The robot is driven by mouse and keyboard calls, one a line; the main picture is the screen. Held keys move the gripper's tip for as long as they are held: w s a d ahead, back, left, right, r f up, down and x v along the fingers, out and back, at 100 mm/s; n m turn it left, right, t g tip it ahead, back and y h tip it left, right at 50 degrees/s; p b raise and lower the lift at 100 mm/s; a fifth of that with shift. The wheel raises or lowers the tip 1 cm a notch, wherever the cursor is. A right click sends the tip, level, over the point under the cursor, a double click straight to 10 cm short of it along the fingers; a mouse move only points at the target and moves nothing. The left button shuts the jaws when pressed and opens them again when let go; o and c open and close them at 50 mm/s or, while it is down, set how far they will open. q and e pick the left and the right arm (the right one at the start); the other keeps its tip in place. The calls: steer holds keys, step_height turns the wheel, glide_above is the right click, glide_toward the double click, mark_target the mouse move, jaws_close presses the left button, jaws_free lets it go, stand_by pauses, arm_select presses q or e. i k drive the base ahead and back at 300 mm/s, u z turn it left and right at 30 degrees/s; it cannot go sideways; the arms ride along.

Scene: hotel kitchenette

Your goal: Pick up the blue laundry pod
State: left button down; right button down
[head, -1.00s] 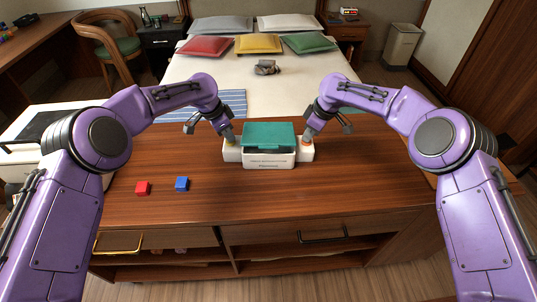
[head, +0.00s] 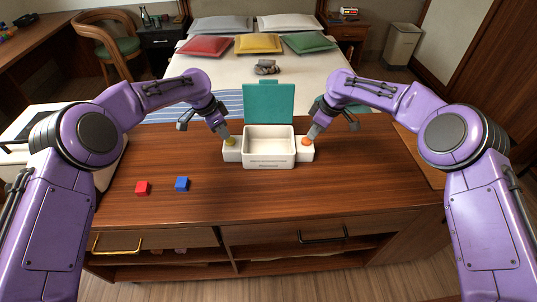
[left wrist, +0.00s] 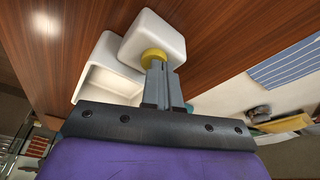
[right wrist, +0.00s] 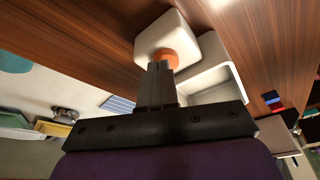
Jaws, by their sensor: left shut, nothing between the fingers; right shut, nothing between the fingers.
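The blue laundry pod (head: 182,184) is a small blue cube on the wooden counter, left of the white box (head: 268,163). The box's teal lid (head: 269,103) stands open and its inside looks empty. My left gripper (head: 228,138) is shut and empty at the yellow button (head: 230,142) on the box's left side; the left wrist view shows its fingertips at the yellow button (left wrist: 154,57). My right gripper (head: 309,137) is shut and empty at the orange button (head: 306,142) on the right side; the right wrist view also shows its fingertips at the orange button (right wrist: 163,57).
A red cube (head: 142,188) sits just left of the blue one. The wooden counter (head: 220,205) is clear in front of the box and around the cubes. A bed with several pillows stands behind the counter.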

mark_target(182, 183)
steer(key=k, duration=1)
